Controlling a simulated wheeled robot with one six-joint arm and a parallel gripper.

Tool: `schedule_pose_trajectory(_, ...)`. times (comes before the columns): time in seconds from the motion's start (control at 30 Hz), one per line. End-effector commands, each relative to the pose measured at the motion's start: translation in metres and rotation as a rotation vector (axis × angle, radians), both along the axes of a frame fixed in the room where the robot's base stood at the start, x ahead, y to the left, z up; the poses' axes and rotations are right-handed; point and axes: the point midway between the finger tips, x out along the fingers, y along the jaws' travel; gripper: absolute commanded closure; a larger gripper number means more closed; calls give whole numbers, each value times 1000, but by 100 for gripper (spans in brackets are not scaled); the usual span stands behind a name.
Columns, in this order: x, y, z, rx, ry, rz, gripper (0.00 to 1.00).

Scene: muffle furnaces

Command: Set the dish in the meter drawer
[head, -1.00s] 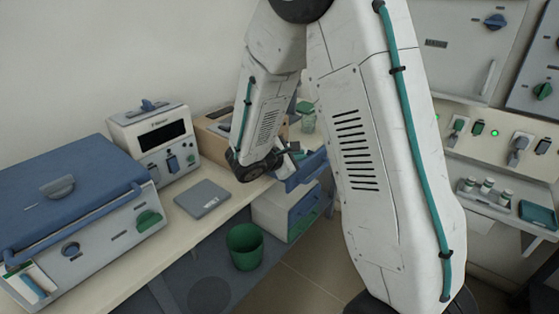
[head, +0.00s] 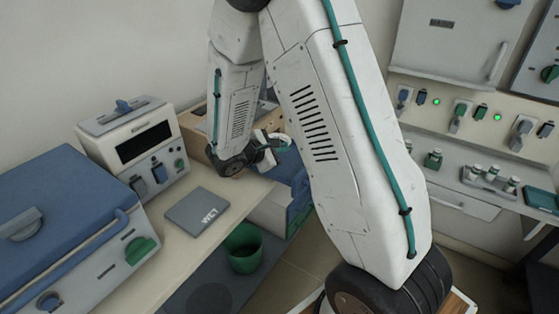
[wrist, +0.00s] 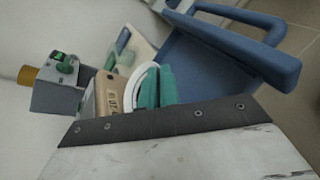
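The dish (wrist: 141,76) shows in the wrist view as a white curved rim against the teal fingertips of my gripper (wrist: 158,88). The fingertips are close together and appear pinched on its rim. In the head view my gripper (head: 272,145) is beside the meter, largely behind my own arm. The meter's blue drawer (wrist: 205,62) is pulled out, with a blue handle bar (wrist: 265,62) across its front. The drawer (head: 288,172) is partly hidden in the head view. The dish is above or beside the drawer; the exact height cannot be told. The beige meter body (wrist: 107,93) lies left of the dish.
A green bin (head: 243,248) stands below the bench edge. A grey plate marked WET (head: 199,210) lies on the bench. A control unit (head: 140,145) and a blue-lidded furnace (head: 60,215) stand to the left. Small bottles (head: 490,178) stand on the right bench.

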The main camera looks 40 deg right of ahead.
Motion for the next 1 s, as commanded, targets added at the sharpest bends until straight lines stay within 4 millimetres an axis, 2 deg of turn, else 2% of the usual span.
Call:
schedule_pose_trajectory(0.03, 0, 1, -9, -1, 4, 3, 100)
schedule_pose_trajectory(0.23, 0, 1, -28, 0, 2, 1, 100)
schedule_pose_trajectory(0.47, 0, -1, -59, -1, 2, -1, 100)
schedule_pose_trajectory(0.87, 0, -2, -64, 0, 0, -2, 100)
schedule_pose_trajectory(0.9, 0, -2, -64, 0, -1, -2, 88)
schedule_pose_trajectory(1.0, 0, -2, -64, 0, -1, -2, 87)
